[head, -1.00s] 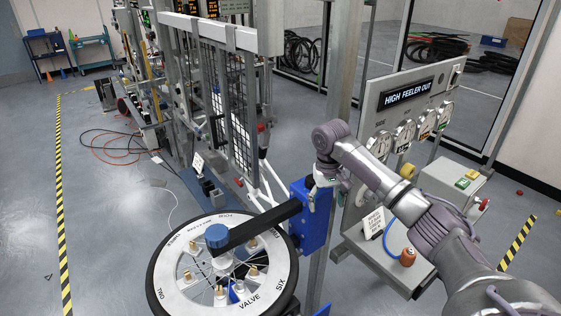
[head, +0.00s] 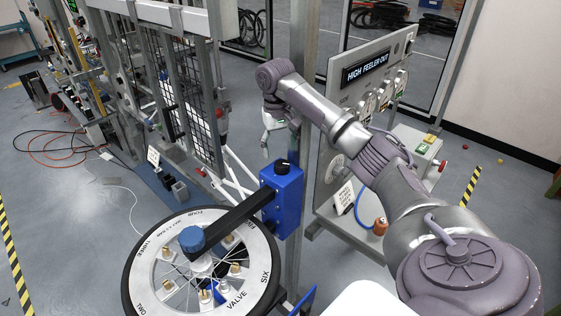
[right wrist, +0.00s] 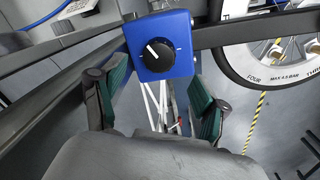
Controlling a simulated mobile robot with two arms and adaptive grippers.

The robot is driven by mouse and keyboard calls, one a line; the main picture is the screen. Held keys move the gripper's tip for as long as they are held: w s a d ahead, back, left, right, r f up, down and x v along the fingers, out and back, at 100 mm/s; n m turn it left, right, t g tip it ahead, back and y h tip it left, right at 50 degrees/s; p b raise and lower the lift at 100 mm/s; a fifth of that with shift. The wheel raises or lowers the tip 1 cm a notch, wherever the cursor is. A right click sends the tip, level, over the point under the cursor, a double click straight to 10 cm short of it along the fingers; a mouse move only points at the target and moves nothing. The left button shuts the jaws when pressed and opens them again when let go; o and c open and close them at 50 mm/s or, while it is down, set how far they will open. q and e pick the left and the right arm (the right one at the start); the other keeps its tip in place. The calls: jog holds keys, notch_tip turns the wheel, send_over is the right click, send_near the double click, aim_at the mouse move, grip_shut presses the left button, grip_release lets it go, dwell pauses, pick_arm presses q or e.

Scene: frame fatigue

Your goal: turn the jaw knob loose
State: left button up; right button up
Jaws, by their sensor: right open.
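A blue box (head: 283,200) sits on the upright post, with a black round knob (head: 282,168) on its top face. In the right wrist view the knob (right wrist: 155,49) has a white pointer line angled up-left, and a small white mark lies to its right on the box. My right gripper (head: 279,124) is open and empty, above and behind the box in the head view. In the right wrist view its green-padded fingers (right wrist: 154,100) stand wide apart, with the knob ahead of them and not touched. My left gripper is not in view.
A dark bar (head: 235,222) runs from the box to a blue hub knob (head: 191,240) over the spoked wheel (head: 143,300). A grey panel (head: 338,95) reading "HIGH FEELER OUT" stands right of the post. A mesh guard (head: 180,100) stands to the left.

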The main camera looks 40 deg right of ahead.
aim_at(281, 163)
jog(key=f+p, duration=0.1)
jog(key=f, duration=0.3)
jog(key=shift+d+f, duration=0.1)
jog(key=shift+d, duration=0.1)
jog(key=shift+s+f, duration=0.15)
jog(key=shift+f, duration=0.55)
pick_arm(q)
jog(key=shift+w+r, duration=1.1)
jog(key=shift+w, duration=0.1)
pick_arm(e)
jog(key=c, duration=1.2)
